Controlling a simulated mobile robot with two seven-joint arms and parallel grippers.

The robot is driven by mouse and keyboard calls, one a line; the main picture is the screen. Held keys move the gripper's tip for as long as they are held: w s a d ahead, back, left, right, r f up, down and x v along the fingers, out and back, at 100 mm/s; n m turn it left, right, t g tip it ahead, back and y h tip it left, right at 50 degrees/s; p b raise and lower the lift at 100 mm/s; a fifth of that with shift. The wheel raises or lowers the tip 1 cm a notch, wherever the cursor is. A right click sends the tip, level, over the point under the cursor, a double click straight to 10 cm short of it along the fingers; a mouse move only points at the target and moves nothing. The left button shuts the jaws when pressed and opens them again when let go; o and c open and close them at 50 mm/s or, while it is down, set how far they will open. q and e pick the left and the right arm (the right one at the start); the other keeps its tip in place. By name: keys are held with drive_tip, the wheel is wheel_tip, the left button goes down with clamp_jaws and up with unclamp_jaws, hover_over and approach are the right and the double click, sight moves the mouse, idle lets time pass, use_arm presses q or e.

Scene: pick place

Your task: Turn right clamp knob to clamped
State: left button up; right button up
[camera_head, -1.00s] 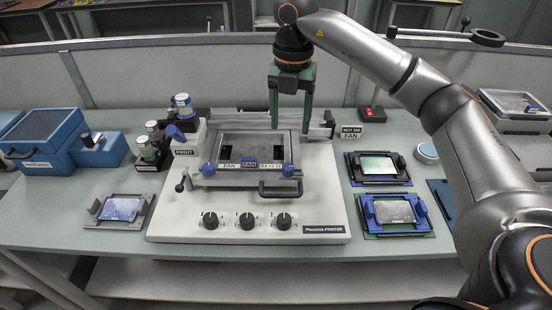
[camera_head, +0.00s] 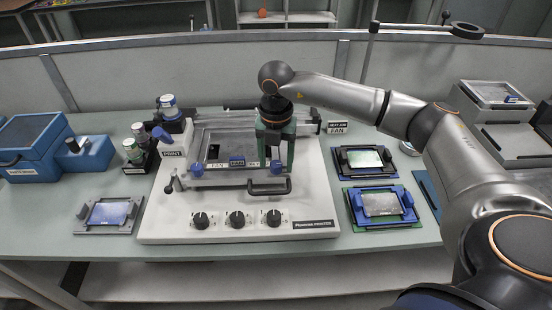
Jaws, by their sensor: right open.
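The right clamp knob (camera_head: 276,168) is a small blue knob at the front right corner of the printer's frame. A matching left clamp knob (camera_head: 197,170) sits at the front left corner. My right gripper (camera_head: 275,163) points down with its green fingers apart and empty. The fingertips appear to be on either side of the right clamp knob; I cannot tell whether they touch it. The printer (camera_head: 160,228) is a white base with the grey frame on top. My left gripper is not in view.
A black handle (camera_head: 268,193) sticks out at the frame's front, close to the right gripper. Three black dials, including the right one (camera_head: 273,218), line the printer's front. Bottles (camera_head: 133,149) stand at left. Trays (camera_head: 381,203) lie at right.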

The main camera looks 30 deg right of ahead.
drive_tip(key=shift+c, duration=0.3)
clamp_jaws()
drive_tip(key=shift+n, duration=0.3)
drive_tip(key=n+b, duration=0.1)
drive_tip(key=n, duration=0.2)
drive_tip(key=shift+n, duration=0.4)
drive_tip(key=n+b, duration=0.1)
drive_tip(key=n, duration=0.3)
drive_tip(key=n+b, duration=0.1)
drive_tip(key=n, duration=0.4)
drive_tip(key=shift+n+b, duration=0.3)
drive_tip(key=shift+n, duration=1.9)
